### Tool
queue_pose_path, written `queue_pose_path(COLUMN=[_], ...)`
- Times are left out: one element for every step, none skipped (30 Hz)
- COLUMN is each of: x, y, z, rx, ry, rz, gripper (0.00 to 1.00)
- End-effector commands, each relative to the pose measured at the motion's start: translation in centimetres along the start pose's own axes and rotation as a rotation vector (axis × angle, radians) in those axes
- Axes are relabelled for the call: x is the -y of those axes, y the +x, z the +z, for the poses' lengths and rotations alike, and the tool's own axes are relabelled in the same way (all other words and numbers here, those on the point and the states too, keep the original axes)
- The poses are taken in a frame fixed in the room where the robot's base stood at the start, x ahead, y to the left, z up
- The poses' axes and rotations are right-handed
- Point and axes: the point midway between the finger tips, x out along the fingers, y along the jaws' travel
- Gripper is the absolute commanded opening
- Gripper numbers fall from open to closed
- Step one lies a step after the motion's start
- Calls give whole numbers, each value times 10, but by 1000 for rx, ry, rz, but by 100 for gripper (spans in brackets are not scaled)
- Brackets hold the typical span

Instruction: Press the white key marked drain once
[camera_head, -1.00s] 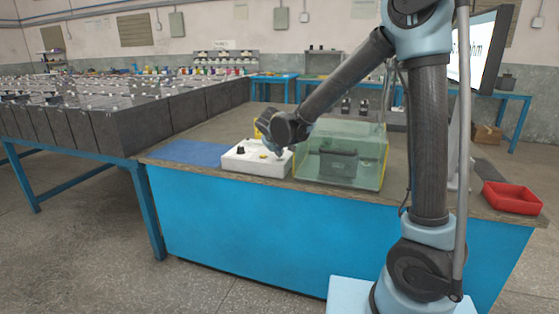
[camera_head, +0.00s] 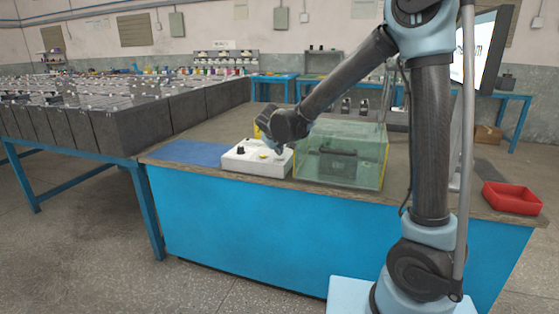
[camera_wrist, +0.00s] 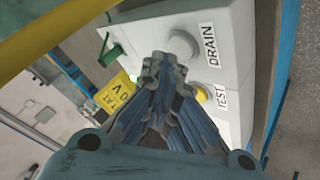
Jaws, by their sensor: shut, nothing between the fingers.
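The white control box (camera_head: 250,160) sits on the blue-sided workbench; it also shows in the wrist view (camera_wrist: 150,20). On it, the pale round drain key (camera_wrist: 184,45) stands beside the printed word DRAIN (camera_wrist: 209,45). A yellow key (camera_wrist: 201,94) is beside the word TEST (camera_wrist: 222,103). My gripper (camera_wrist: 166,64) is shut and empty. In the picture its fingertips are just beside and below the drain key; I cannot tell whether they touch it. In the head view my gripper (camera_head: 272,142) is over the box, its fingertips too small to make out.
A clear yellow-green case (camera_head: 370,165) with a dark battery stands right of the box. A blue mat (camera_head: 190,152) lies left. A red tray (camera_head: 512,198) is at the bench's right end. Battery rows (camera_head: 125,130) stand left.

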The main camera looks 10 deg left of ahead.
Motion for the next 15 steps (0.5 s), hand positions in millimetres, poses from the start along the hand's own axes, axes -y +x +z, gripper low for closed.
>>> queue_pose_path(x=[-1,-2,-2,-2,-2,-2,-2,-2,-2,-2,-2,-2,-3,-4,-5], y=[-2,-2,-3,-3,-3,-3,-3,-3,-3,-3,-3,-3,-4,-5,-6], z=[-1,-1,-2,-2,-2,-2,-2,-2,-2,-2,-2,-2,-3,-4,-5], rx=[0,0,0,0,0,0,0,0,0,0,0,0,0,0,0], ry=[0,0,0,0,0,0,0,0,0,0,0,0,0,0,0], rz=[0,0,0,0,0,0,0,0,0,0,0,0,0,0,0], gripper=[0,0,0,0,0,0,0,0,0,0,0,0,0,0,0])
